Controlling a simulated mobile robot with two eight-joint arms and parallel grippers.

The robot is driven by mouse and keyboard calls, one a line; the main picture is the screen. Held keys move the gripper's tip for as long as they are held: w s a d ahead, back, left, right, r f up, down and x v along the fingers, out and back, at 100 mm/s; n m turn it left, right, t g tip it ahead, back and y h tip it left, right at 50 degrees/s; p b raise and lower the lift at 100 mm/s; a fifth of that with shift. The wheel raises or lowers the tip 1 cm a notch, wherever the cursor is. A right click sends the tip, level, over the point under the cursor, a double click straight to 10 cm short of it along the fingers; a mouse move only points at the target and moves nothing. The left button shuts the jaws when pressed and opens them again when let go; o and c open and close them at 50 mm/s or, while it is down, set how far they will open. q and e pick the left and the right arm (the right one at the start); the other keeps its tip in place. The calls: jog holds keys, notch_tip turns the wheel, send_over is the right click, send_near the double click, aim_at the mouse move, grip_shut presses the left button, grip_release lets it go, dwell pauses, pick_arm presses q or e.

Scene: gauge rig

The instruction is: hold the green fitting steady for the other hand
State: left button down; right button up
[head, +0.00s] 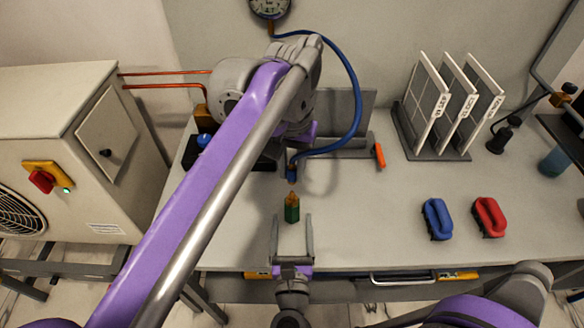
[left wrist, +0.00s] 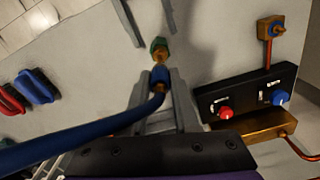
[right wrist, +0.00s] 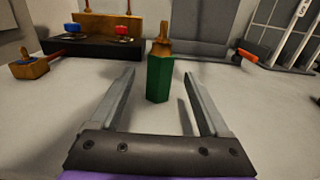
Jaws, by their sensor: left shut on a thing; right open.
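The green fitting (head: 292,213), with a brass tip, stands upright on the bench. It also shows in the right wrist view (right wrist: 159,79) and the left wrist view (left wrist: 158,45). My right gripper (head: 293,218) is open, with its fingertips to either side of the fitting's near end; gaps show on both sides. In the head view this hose end (head: 292,172) shows below my left arm, which hides most of that gripper.
A blue hose (head: 352,85) runs up to a gauge (head: 270,8). A rack of white panels (head: 455,100) and blue (head: 437,219) and red (head: 489,217) handled blocks are at right. A black control box (left wrist: 245,100) is beyond the fitting. Bench between fitting and blocks is clear.

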pick_arm(q)
jog(key=shift+w+r+p, duration=0.1)
jog(key=shift+r+p, duration=2.35)
jog(key=shift+r, duration=0.5)
